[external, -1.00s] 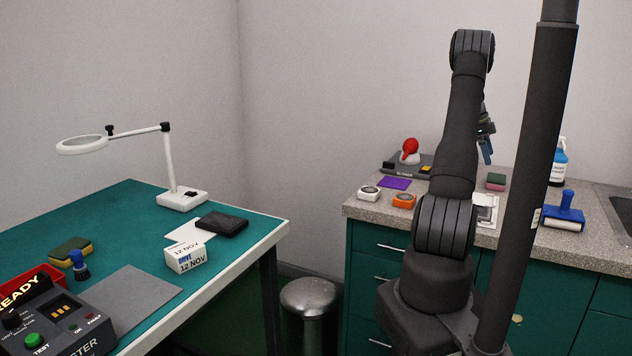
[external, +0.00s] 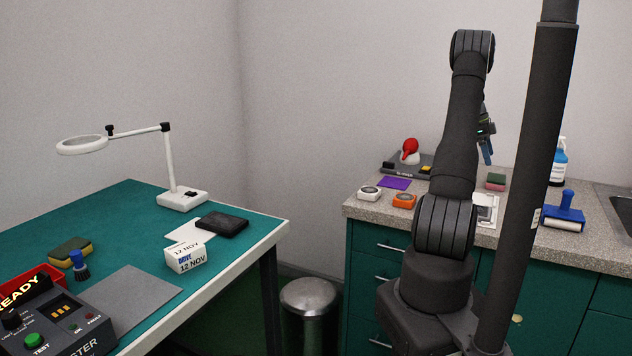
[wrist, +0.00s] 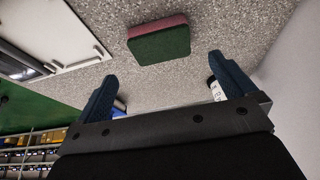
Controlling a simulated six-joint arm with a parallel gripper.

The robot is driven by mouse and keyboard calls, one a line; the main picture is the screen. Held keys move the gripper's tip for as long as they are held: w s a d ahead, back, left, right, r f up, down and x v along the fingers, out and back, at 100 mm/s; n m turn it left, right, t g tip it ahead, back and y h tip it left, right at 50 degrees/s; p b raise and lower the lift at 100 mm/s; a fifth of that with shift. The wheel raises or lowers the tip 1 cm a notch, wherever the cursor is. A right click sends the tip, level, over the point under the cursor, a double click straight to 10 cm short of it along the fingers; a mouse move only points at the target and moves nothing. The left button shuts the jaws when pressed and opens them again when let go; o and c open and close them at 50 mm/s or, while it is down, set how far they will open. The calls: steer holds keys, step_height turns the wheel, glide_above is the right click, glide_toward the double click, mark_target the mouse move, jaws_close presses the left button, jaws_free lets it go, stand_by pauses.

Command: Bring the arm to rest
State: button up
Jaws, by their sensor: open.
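My gripper (wrist: 166,90) is open and empty in the wrist view, its two blue fingers spread wide over the speckled grey counter (wrist: 195,52). A green and pink sponge (wrist: 160,42) lies on the counter beyond the fingers and apart from them. In the external view my gripper (external: 486,150) shows only in part behind my arm, above the counter (external: 560,243).
On the counter are a white device (external: 370,193), an orange device (external: 404,201), a purple sheet (external: 394,183), a blue-handled roller (external: 565,212) and a spray bottle (external: 558,165). The green bench (external: 120,220) at left holds a lamp (external: 182,199) and a box (external: 186,257).

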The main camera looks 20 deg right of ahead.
mark_target(494, 177)
steer(key=x, duration=0.8)
steer(key=shift+f, duration=0.3)
step_height(494, 177, up, 3)
steer(key=shift+f, duration=0.1)
steer(key=shift+r, duration=0.7)
